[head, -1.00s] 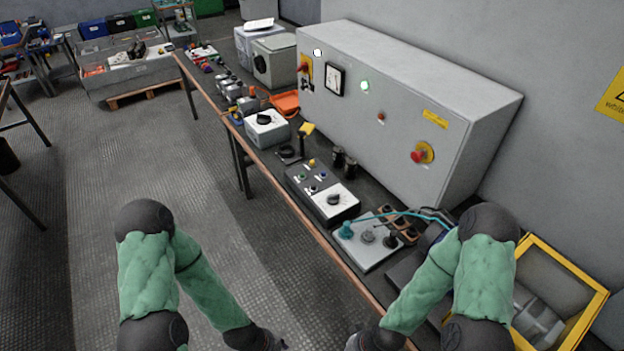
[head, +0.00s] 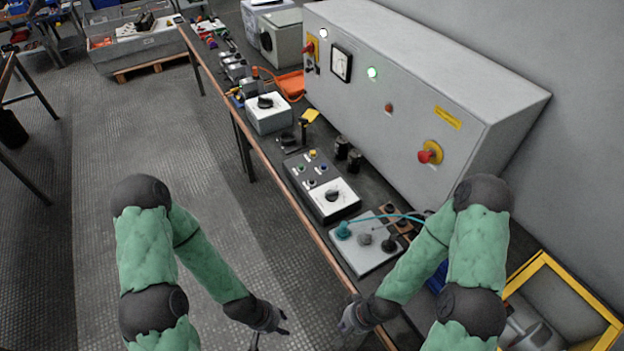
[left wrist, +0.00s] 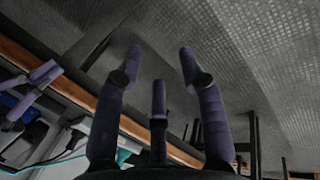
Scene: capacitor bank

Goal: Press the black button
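A small dark control box (head: 312,176) on the bench carries several small buttons, with yellow, green and blue ones visible. Dark buttons are too small to tell apart clearly, so I cannot say for sure which is the black button. My left gripper (head: 272,326) is off the bench's front edge, below and left of the box. In the left wrist view its fingers (left wrist: 158,75) are spread and empty. My right gripper (head: 350,318) is near the bench's front edge, below the box. Its purple fingers (left wrist: 38,88) show apart at the left of the left wrist view.
A white-faced dial box (head: 333,197) adjoins the control box. A white plate with teal and black plugs (head: 366,245) lies nearer. A grey cabinet (head: 400,110) with a red knob (head: 428,154) stands behind. A yellow frame (head: 560,300) is at right.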

